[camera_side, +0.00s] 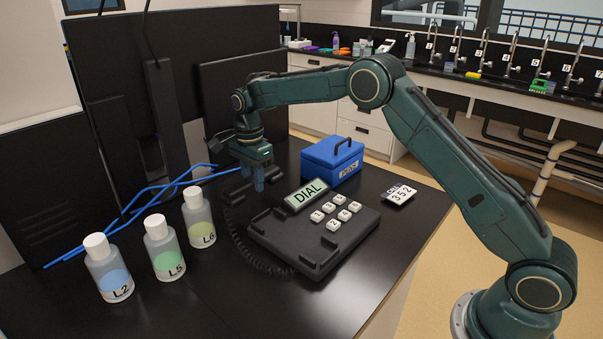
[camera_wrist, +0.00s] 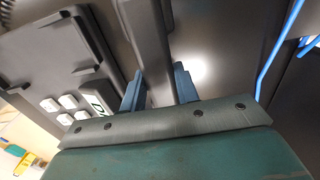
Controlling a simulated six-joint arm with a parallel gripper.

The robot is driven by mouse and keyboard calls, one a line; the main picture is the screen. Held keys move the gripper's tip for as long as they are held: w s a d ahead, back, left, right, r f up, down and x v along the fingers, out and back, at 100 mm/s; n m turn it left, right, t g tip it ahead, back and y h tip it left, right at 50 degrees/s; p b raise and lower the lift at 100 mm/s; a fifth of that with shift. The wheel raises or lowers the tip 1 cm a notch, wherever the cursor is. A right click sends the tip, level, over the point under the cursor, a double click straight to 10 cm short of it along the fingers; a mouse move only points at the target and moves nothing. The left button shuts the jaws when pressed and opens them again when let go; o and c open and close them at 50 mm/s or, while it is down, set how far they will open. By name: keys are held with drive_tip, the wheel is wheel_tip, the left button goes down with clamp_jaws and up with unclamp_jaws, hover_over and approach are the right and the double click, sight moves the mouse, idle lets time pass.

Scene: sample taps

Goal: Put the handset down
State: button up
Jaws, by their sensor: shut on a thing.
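My gripper (camera_side: 259,182) is shut on the dark handset (camera_side: 236,196), behind and left of the phone base (camera_side: 312,247) in the side view. In the wrist view the handset (camera_wrist: 150,45) runs between the blue fingertips of my gripper (camera_wrist: 160,88). I cannot tell whether the handset touches the bench. A coiled cord (camera_side: 240,245) runs from it to the base. The base has an empty cradle with raised prongs, white keys (camera_side: 334,212) and a screen reading DIAL (camera_side: 306,194). The base also shows in the wrist view (camera_wrist: 55,55).
A blue box with a handle (camera_side: 332,158) stands behind the base. A card reading 352 (camera_side: 399,195) lies to the right. Bottles L2 (camera_side: 109,272), L5 (camera_side: 163,250) and L6 (camera_side: 199,220) stand left. Blue cables (camera_side: 140,203) lie near dark monitors (camera_side: 180,80).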

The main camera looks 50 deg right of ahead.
sight(256, 205)
drive_tip(key=shift+f, duration=2.1)
drive_tip(key=shift+f, duration=0.15)
drive_tip(key=o, duration=1.1)
drive_tip(key=shift+c, duration=0.2)
wheel_tip(256, 205, up, 12)
drive_tip(key=shift+f, duration=0.1)
drive_tip(key=shift+r, duration=0.25)
drive_tip(key=shift+r, duration=0.1)
